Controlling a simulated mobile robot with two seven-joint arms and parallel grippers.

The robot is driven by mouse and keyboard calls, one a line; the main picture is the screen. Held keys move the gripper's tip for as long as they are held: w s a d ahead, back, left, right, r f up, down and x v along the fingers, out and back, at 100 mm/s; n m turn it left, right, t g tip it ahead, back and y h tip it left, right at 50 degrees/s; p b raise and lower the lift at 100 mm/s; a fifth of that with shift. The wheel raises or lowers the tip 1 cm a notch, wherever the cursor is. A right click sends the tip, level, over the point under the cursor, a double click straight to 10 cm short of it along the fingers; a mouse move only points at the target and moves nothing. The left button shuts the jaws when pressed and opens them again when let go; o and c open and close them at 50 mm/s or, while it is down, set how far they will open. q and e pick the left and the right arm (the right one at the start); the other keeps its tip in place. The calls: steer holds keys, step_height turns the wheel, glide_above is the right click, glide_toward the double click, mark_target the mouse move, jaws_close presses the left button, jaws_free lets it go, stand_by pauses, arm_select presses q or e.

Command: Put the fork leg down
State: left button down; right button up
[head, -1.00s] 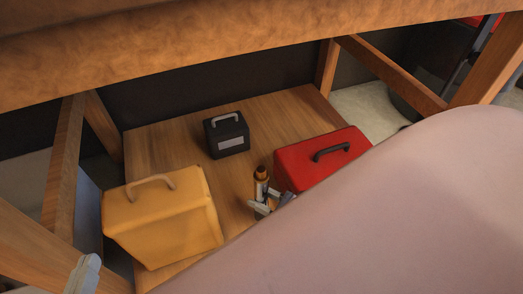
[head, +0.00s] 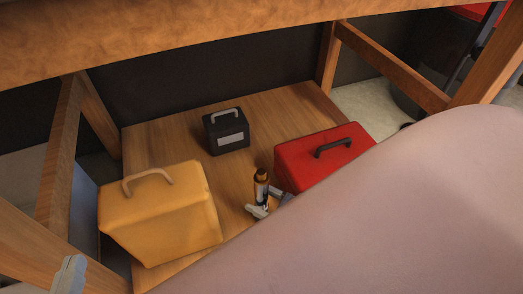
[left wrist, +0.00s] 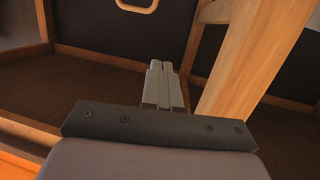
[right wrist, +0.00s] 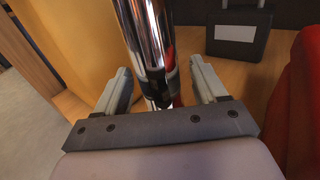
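The fork leg (head: 261,186) is a slim tube with a dark and gold top, standing roughly upright among the boxes over the wooden shelf (head: 180,124). In the right wrist view its chrome tube (right wrist: 148,35) runs between my right gripper's fingers. My right gripper (right wrist: 162,85) is open around the tube, with a gap visible on both sides; it also shows in the head view (head: 268,204). The fork leg's lower end is hidden, so its contact with the shelf cannot be seen. My left gripper (left wrist: 163,85) is shut and empty, near a wooden post, at the head view's lower left (head: 69,276).
A yellow box (head: 165,220) stands left of the fork leg, a red box (head: 318,160) right of it, and a small black box (head: 226,134) behind. Wooden posts and a thick top beam (head: 200,45) frame the shelf. Bare shelf lies between the boxes.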

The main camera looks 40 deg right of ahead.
steer(key=shift+s+d+r, duration=0.1)
steer(key=shift+s+d, duration=0.05)
steer(key=shift+s, duration=0.15)
steer(key=p+v, duration=0.1)
steer(key=v, duration=1)
steer(key=shift+s, duration=0.2)
